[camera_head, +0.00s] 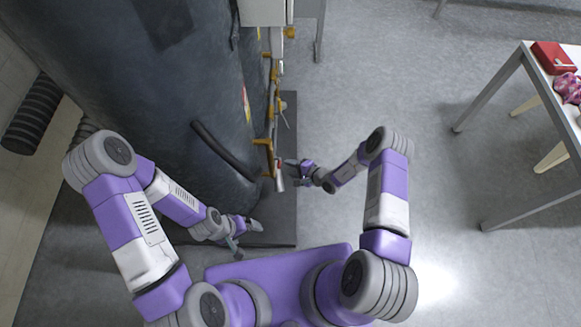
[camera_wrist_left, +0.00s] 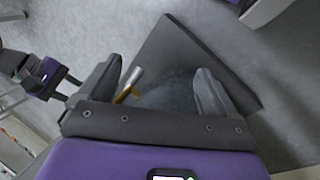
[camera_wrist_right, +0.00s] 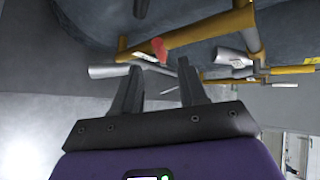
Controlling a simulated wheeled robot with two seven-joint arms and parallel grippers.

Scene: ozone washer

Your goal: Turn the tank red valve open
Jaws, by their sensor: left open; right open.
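The dark tank (camera_head: 190,90) stands on the left, with yellow piping along its side. The red valve handle (camera_wrist_right: 159,49) shows in the right wrist view, on a yellow pipe (camera_wrist_right: 190,35) near a silver outlet (camera_wrist_right: 108,71). In the head view the valve (camera_head: 279,164) is small and partly hidden near the pipe's lower end. My right gripper (camera_wrist_right: 157,76) is open and empty, with its fingertips just short of the red handle. My left gripper (camera_head: 254,227) is open and empty, low beside the tank; its fingers (camera_wrist_left: 157,75) frame the floor, the tank base and a pipe end.
A dark base plate (camera_head: 284,215) lies under the pipes. A white table (camera_head: 530,75) with a red box (camera_head: 552,57) stands on the right. The floor between is clear.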

